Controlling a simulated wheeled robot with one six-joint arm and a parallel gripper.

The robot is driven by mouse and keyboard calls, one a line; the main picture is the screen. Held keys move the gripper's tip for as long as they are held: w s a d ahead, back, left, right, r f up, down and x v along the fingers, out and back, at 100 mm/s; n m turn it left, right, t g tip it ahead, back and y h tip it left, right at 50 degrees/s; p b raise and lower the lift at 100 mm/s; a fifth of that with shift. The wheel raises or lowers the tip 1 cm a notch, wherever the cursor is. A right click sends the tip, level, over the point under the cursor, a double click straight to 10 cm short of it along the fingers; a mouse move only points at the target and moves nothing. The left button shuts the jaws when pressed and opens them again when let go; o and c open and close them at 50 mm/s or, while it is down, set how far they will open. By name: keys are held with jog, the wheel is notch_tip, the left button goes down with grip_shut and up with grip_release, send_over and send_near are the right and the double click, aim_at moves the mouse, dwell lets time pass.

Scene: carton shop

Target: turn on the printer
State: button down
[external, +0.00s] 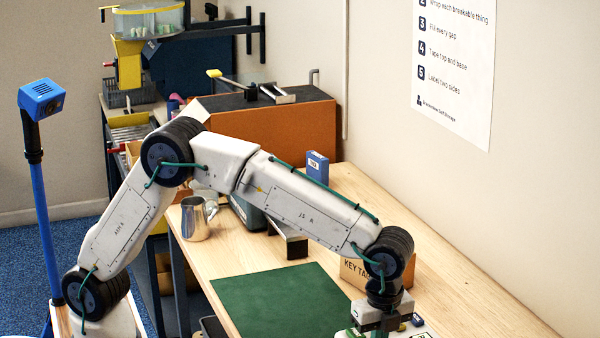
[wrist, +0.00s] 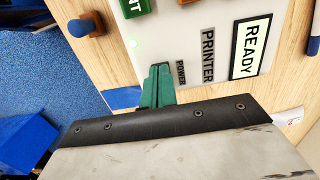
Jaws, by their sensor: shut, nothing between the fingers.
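The printer's pale control panel (wrist: 185,40) lies on the wooden bench in the wrist view. It carries a PRINTER label, a small POWER label (wrist: 181,72) and a pale display (wrist: 250,47) reading READY. In the external view, my gripper (external: 372,329) is at the bottom edge, partly cut off, by the panel (external: 424,331).
A KEY TAG box (external: 356,275) stands just behind my wrist. A green mat (external: 280,300) lies left of it, with a metal jug (external: 195,218) farther back. Blue carpet lies beyond that edge.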

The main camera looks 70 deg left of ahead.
jog(key=shift+d+f, duration=0.1)
jog(key=shift+f, duration=0.1)
jog(key=shift+d, duration=0.65)
jog(key=shift+d+r, duration=0.1)
jog(key=shift+d, duration=0.05)
jog(key=shift+d+r, duration=0.1)
jog(key=shift+r, duration=0.15)
notch_tip(320, 180, up, 14)
jog(key=shift+d+f, duration=0.15)
jog(key=shift+d, duration=0.2)
jog(key=shift+a+y, duration=0.1)
jog(key=shift+y, duration=0.4)
